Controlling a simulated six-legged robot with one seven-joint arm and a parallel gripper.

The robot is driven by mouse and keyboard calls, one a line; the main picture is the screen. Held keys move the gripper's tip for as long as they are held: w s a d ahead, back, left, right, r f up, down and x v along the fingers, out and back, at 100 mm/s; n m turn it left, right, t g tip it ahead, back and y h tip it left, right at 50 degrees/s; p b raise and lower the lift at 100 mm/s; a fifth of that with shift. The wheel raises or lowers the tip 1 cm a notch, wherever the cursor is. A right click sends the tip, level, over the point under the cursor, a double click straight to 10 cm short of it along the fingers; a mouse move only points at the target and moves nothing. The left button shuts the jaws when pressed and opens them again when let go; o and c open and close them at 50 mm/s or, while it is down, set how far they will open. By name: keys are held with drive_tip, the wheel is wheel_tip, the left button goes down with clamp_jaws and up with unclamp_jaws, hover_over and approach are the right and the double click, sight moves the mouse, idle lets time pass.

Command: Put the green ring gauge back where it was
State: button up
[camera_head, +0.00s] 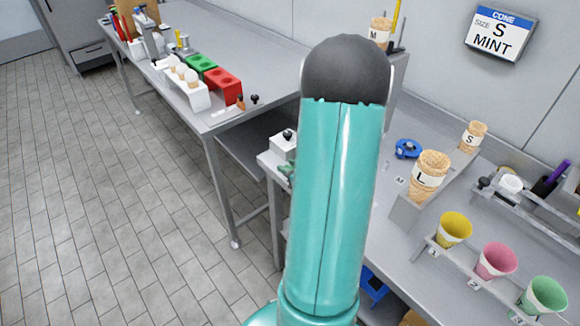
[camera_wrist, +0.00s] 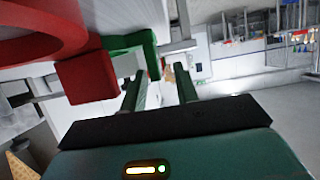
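The green ring gauge (camera_wrist: 131,42) shows in part in the wrist view, just beyond the red one and close to the tip of my left finger. I cannot tell whether they touch. My gripper (camera_wrist: 162,80) has its two green fingers apart, with nothing visible between them. In the head view my arm hides the gripper; a small green part (camera_head: 286,171) shows at the arm's left edge, too little to identify.
A red ring gauge (camera_wrist: 90,76) is very near in the wrist view, left of my fingers. A blue ring gauge (camera_head: 408,149) lies on the right counter. Nearby stand an L cone (camera_head: 430,176), an S cone (camera_head: 473,136) and coloured cups (camera_head: 496,261).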

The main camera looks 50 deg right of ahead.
drive_tip(key=shift+r, duration=0.1)
drive_tip(key=shift+r, duration=0.35)
drive_tip(key=v, duration=1.2)
drive_tip(key=w+a+r+g+h, duration=0.35)
drive_tip(key=w+a+r, duration=0.35)
drive_tip(key=w+r, duration=0.55)
drive_tip(key=s+a+r+n+g+y, duration=0.1)
drive_tip(key=s+a+g+y, duration=0.1)
drive_tip(key=a, duration=1.2)
drive_tip(key=s+a+r+n+g+y, duration=0.1)
drive_tip(key=s+a+y, duration=0.3)
drive_tip(key=a, duration=1)
drive_tip(key=shift+s+r+n+g, duration=0.3)
drive_tip(key=shift+s+r+g, duration=0.25)
drive_tip(key=shift+s+r, duration=0.35)
drive_tip(key=shift+s+f+y, duration=0.1)
drive_tip(key=shift+y, duration=0.15)
